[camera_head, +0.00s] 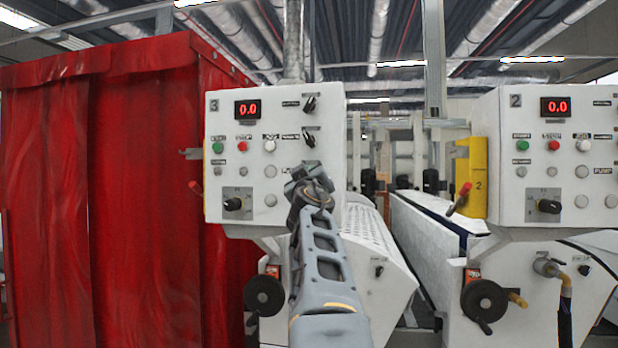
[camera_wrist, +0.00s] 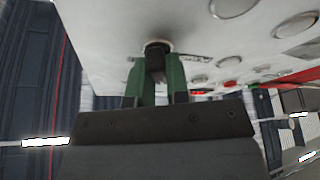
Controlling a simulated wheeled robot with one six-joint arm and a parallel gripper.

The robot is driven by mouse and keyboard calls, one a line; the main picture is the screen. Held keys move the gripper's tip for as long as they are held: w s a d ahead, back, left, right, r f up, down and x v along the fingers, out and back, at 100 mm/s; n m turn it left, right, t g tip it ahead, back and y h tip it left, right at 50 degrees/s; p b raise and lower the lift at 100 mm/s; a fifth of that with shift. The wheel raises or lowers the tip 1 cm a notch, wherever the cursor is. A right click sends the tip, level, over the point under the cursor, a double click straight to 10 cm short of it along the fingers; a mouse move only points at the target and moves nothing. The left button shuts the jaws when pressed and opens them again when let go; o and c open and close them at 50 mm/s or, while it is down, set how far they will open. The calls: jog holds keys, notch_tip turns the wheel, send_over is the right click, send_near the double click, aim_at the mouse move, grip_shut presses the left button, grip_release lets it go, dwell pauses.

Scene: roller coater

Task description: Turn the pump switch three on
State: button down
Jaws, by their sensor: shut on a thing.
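Control panel 3 (camera_head: 229,128) is a white box with a red 0.0 display in the head view. My gripper (camera_head: 306,173) is at its lower right part, below two black rotary switches, and hides what is behind it there. In the wrist view, the two green fingers of my gripper (camera_wrist: 156,78) are shut on a black rotary switch (camera_wrist: 157,47) that sticks out of the white panel face. A small label, too blurred to read, is beside this switch. The exact angle of the switch handle cannot be told.
Panel 2 (camera_head: 510,128) stands to the right with a yellow bracket (camera_head: 477,176) at its left edge. A red curtain (camera_head: 140,190) is on the left. A black handwheel (camera_head: 264,295) is below panel 3. A perforated cover (camera_head: 373,240) lies right of my arm.

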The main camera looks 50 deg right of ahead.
jog(key=shift+f+m+b, duration=0.15)
jog(key=shift+m+b, duration=0.25)
jog(key=shift+b, duration=0.15)
jog(key=shift+w+m+g+h+b, duration=0.1)
jog(key=shift+m+g+h+b, duration=0.95)
jog(key=shift+m, duration=1.7)
jog(key=shift+s+m+g+h+b, duration=0.1)
jog(key=shift+m+g+h+b, duration=0.45)
jog(key=shift+m+g+b, duration=1.65)
jog(key=shift+w+m+g+h+b, duration=0.1)
jog(key=shift+m+g+h+b, duration=0.65)
jog(key=shift+m, duration=2.6)
jog(key=shift+r, duration=0.2)
jog(key=c, duration=1.1)
grip_release()
jog(key=b+v, duration=0.9)
jog(key=v, duration=0.5)
jog(key=shift+f, duration=0.15)
